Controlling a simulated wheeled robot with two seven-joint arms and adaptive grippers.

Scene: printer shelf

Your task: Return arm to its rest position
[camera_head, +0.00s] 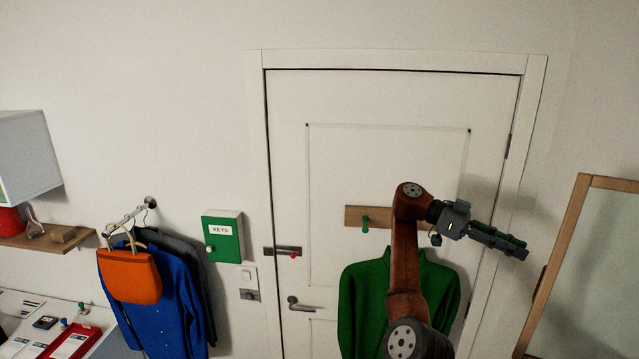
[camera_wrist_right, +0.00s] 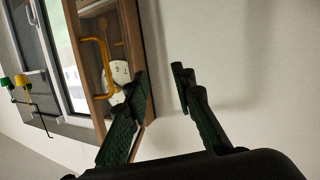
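My right arm (camera_head: 405,265) rises from the bottom of the head view in front of the door, bent at the top. My right gripper (camera_head: 522,249) points to the right, raised in front of the door's right edge. In the right wrist view the gripper (camera_wrist_right: 162,82) has its two dark fingers spread apart with nothing between them. A bare wall shows past the gap. My left gripper is not in either view.
The white door (camera_head: 390,100) has a wooden hook rail (camera_head: 354,216) and a green sweater (camera_head: 362,295) behind my arm. A wood-framed panel (camera_head: 560,265) stands at right. At left are a green key box (camera_head: 230,250), an orange bag (camera_head: 130,277) and hanging clothes (camera_head: 170,300).

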